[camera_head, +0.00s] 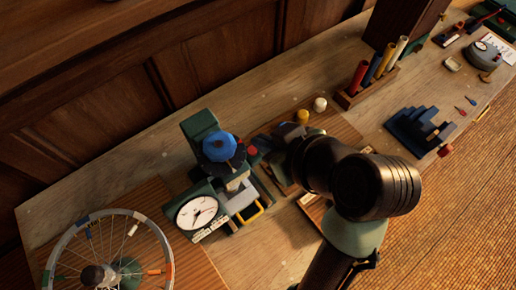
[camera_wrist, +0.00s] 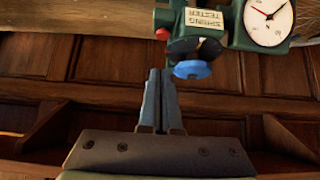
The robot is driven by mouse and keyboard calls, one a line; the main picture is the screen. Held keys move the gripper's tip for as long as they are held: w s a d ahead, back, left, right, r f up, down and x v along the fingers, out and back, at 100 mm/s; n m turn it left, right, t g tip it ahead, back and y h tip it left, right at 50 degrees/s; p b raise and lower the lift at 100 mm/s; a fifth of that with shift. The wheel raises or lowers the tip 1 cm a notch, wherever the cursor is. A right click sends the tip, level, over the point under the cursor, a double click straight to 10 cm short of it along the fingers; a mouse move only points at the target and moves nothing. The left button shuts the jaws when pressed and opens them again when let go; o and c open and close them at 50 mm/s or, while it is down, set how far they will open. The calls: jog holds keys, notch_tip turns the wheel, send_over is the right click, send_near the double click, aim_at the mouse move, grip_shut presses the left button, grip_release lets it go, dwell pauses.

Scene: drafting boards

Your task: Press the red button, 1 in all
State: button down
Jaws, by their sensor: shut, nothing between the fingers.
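A small red button (camera_head: 252,150) shows beside the blue knob (camera_head: 219,147) of a green spring tester (camera_head: 200,126) in the head view. In the wrist view the red button (camera_wrist: 162,34) sits at the tester's edge, left of the dark parts and blue knob (camera_wrist: 192,69). My gripper (camera_wrist: 160,73) is shut and empty. Its fingertips point toward the tester, just below the red button in the picture; a gap shows between them there, and contact is not visible. In the head view my dark arm hides most of the gripper.
The tester's white dial (camera_head: 197,212) faces front. A spoked wheel (camera_head: 105,250) lies at lower left. A yellow knob (camera_head: 303,116) and white knob (camera_head: 320,104) stand behind my arm. A tube rack (camera_head: 368,88) and blue stepped block (camera_head: 418,130) are right.

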aim_at(250, 146)
jog(key=f, duration=0.1)
jog(key=w+f, duration=0.1)
jog(key=f, duration=0.1)
jog(key=a+f+p, duration=0.1)
jog(key=shift+w+f, duration=0.2)
jog(key=shift+f, duration=0.7)
